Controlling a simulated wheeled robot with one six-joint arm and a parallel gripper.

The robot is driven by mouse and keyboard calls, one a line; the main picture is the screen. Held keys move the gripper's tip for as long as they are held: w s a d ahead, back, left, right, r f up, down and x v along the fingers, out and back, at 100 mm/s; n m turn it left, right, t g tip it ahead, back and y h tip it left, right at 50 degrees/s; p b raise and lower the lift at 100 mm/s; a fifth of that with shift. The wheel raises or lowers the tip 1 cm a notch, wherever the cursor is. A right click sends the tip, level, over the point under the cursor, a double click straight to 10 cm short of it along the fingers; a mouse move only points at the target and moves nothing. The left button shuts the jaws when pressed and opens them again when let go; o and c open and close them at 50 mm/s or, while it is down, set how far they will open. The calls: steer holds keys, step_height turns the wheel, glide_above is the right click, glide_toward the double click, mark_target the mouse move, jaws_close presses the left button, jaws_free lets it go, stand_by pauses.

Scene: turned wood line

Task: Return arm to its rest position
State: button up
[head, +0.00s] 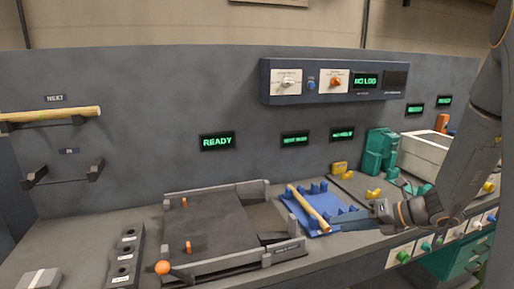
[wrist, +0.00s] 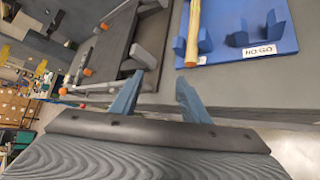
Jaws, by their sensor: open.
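My gripper (wrist: 158,98) is open, with nothing between its two blue-grey fingers in the wrist view. In the head view my arm comes in from the right and the gripper (head: 345,221) hangs low by the bench's front, close to the blue tray. A turned wooden rod (head: 308,208) lies in the blue tray (head: 343,212); in the wrist view the rod (wrist: 193,32) and the tray (wrist: 265,48), labelled "NO GO", are ahead of the fingers. The fingers look apart from the rod.
A dark fixture with an orange-knobbed lever (head: 163,267) stands left of the tray. Another rod (head: 50,114) rests on the left wall rack. A control panel (head: 333,82) juts from the wall above. A green machine (head: 379,153) and a pale box (head: 425,155) stand at the right.

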steer(key=s+a+n+g+h, duration=0.2)
steer(key=s+n, duration=0.7)
steer(key=n, duration=0.8)
steer(key=s+a+n+g+h+b, duration=0.1)
steer(key=s+a+n+g+h, duration=0.2)
steer(key=n, duration=1.5)
steer(key=s+a+h, duration=0.1)
steer(key=s+h, duration=0.3)
steer(key=s, duration=0.2)
steer(key=shift+s+a+f+h, duration=0.15)
steer(key=shift+a+f+h, duration=0.05)
steer(key=shift+a+h, duration=0.15)
